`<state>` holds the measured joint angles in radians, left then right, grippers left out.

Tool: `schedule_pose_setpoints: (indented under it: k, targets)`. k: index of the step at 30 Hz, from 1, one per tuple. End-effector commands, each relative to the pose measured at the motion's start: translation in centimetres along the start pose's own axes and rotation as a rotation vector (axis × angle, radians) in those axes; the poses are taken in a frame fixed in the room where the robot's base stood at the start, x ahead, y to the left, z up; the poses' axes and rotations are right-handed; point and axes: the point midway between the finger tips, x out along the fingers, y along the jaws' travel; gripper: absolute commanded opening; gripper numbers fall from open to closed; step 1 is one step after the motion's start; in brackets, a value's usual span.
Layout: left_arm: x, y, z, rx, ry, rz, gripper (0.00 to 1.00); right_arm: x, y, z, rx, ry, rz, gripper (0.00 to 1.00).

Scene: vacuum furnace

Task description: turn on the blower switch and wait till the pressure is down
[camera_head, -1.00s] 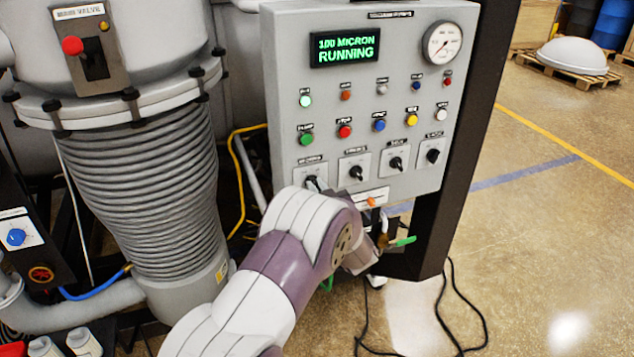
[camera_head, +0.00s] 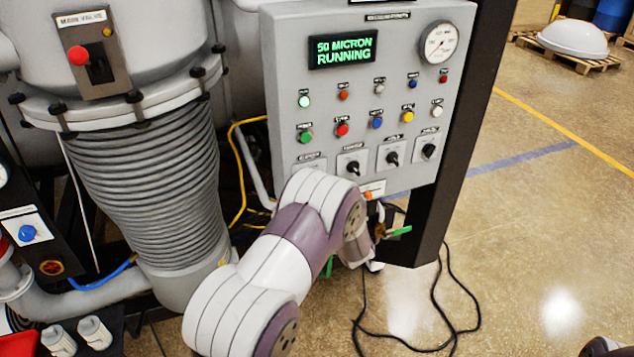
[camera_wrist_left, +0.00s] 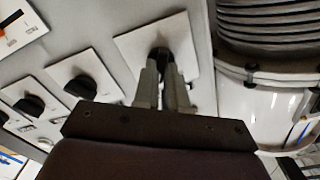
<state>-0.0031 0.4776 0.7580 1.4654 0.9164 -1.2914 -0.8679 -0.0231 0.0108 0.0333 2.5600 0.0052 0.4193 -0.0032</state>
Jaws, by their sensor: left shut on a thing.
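The grey control panel (camera_head: 292,80) has a green display (camera_head: 342,49) reading "50 MICRON RUNNING" and a round dial gauge (camera_head: 439,43). Along its lower edge is a row of black rotary switches on white plates; three show in the head view, such as one switch (camera_head: 353,167). My left arm hides the leftmost switch there. In the left wrist view that switch (camera_wrist_left: 160,54) is the one nearest the bellows, and my left gripper (camera_wrist_left: 163,72) is shut on its knob. The switch labels are too small to read.
A ribbed bellows (camera_head: 158,185) and the main valve plate with a red knob (camera_head: 77,54) stand left of the panel. Black cables (camera_head: 440,300) lie on the floor below it. The floor to the right is open.

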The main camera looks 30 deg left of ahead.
Motion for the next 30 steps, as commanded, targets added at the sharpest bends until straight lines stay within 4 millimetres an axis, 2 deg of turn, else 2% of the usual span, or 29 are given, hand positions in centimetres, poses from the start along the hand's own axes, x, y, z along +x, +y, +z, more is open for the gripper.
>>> schedule_pose_setpoints:
  k: [15,16,18,26,30]
  targets:
    - [0.0,0.0,0.0,0.018,0.001,0.001,0.00,-0.1,0.0,0.0,0.000,0.000,0.000,0.00]
    - [0.0,0.0,0.0,0.018,0.001,0.001,0.21,-0.1,0.0,0.0,0.000,0.000,0.000,0.00]
    - [0.0,0.0,0.0,0.018,0.001,0.001,0.37,-0.1,0.0,0.0,0.000,0.000,0.000,0.00]
    - [-0.1,0.0,0.0,0.017,0.000,0.001,0.37,-0.1,0.0,0.0,0.000,0.000,0.000,0.00]
    - [-1.7,0.2,0.1,0.016,0.001,0.003,0.37,0.4,0.0,0.0,0.000,0.000,0.000,0.00]
